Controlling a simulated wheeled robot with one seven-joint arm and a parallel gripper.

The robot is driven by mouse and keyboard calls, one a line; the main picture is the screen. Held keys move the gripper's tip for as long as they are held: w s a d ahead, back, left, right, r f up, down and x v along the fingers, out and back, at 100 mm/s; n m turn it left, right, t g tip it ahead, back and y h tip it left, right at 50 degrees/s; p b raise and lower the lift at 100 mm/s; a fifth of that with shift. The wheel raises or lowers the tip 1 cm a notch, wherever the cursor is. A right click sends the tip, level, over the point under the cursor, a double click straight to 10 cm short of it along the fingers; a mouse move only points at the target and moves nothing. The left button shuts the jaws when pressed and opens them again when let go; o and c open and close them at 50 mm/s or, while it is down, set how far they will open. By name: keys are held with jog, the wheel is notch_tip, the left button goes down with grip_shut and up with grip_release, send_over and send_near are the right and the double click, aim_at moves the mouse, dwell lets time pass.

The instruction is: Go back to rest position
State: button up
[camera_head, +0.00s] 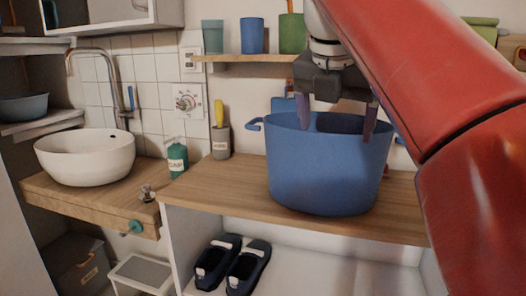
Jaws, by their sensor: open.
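My gripper (338,108) is open, with its two fingers apart and pointing down. It is over the blue basket (322,180), and the fingertips are around the height of its rim. I cannot tell whether a finger touches the basket or is inside it. The basket stands upright on the wooden counter (220,197). I see nothing between the fingers. My red arm comes in from the right and hides the wall and counter there.
A wooden shelf (245,58) with cups stands close behind my gripper. A holder with a yellow-handled tool (220,135), a green soap bottle (177,158) and a white basin (85,156) are to the left. Dark shoes (233,264) lie below the counter.

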jog(key=s+d+f+m, duration=0.1)
jog(key=s+f+m, duration=0.4)
jog(key=f+m, duration=0.5)
jog(key=s+d+f+m+y, duration=0.1)
jog(key=s+f+m, duration=0.4)
jog(key=f+m, duration=0.4)
jog(key=s+d+f+m+t, duration=0.1)
jog(key=s+f+m, duration=0.4)
jog(key=f+m, duration=0.5)
notch_tip(320, 180, down, 4)
jog(key=shift+d+r+m+y, duration=0.3)
jog(key=shift+d+y, duration=0.1)
jog(key=shift+d, duration=0.15)
